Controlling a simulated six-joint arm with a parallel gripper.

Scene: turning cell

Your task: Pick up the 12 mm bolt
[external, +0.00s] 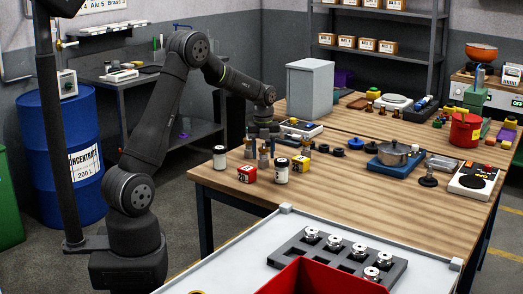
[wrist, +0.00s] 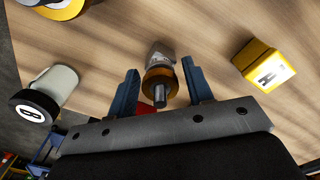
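My gripper (wrist: 160,88) is open in the wrist view, with one blue finger on each side of a small metal piece (wrist: 160,76). This piece has a brass-coloured collar, a thin steel end towards the gripper and a grey body behind. I see gaps between it and both fingers. I cannot read a size on it, so I cannot tell if it is the 12 mm bolt. In the external view my gripper (external: 264,128) points down over the left part of the wooden table, above several small brass and grey pieces (external: 264,158). Its fingertips are hard to make out there.
A yellow block (wrist: 264,65) lies right of the fingers, and a white jar with a black lid (wrist: 58,85) lies left. Bare wood (external: 340,185) lies towards the front.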

